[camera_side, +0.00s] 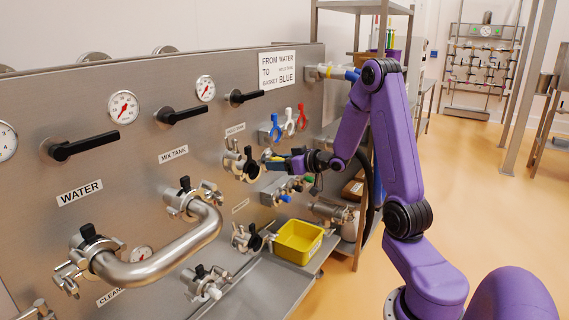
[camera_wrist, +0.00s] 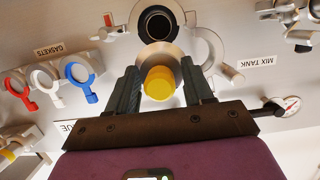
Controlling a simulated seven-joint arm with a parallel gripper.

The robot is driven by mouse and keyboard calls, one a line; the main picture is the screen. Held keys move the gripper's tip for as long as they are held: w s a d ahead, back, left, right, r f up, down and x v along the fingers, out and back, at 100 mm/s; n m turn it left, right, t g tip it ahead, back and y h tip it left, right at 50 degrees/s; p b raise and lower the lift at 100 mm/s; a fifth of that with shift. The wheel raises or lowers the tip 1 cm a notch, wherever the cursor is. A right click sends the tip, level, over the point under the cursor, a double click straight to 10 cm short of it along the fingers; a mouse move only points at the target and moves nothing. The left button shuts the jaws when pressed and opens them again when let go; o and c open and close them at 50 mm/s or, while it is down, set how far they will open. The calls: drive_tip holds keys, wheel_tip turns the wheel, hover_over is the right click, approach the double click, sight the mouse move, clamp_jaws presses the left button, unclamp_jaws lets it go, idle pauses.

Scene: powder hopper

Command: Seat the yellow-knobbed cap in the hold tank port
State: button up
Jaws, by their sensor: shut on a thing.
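In the wrist view my gripper (camera_wrist: 158,84) is shut on the yellow-knobbed cap (camera_wrist: 158,83), with one dark finger on each side of the knob. The cap's metal disc shows behind the knob. An open round port (camera_wrist: 158,24) with a dark bore is just beyond the cap, and the disc overlaps its lower edge in the picture. The cap is off-centre from the bore. A clamp ring (camera_wrist: 208,48) hangs open beside the port. In the side view my gripper (camera_side: 272,162) is close to the hold tank port (camera_side: 238,160) on the panel; the cap is hard to make out there.
Red, white and blue gaskets (camera_side: 289,121) hang on a rack beside the port. A bent steel pipe (camera_side: 165,255) joins ports at the lower left. A yellow bin (camera_side: 298,242) stands on the shelf below. Black valve handles (camera_side: 183,115) and gauges (camera_side: 123,107) project above.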

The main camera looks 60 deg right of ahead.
sight(262, 160)
drive_tip(key=shift+r+x, duration=0.15)
drive_tip(key=shift+x, duration=0.95)
drive_tip(key=shift+r+x, duration=0.2)
drive_tip(key=shift+x, duration=0.9)
drive_tip(key=shift+r+x, duration=0.15)
drive_tip(key=shift+x, duration=0.9)
drive_tip(key=shift+w+f, duration=0.1)
drive_tip(key=shift+f, duration=1.9)
drive_tip(key=shift+f, duration=0.45)
drive_tip(key=o, duration=1.2)
drive_tip(key=shift+o, duration=0.2)
drive_tip(key=shift+d, duration=0.1)
drive_tip(key=v, duration=1.2)
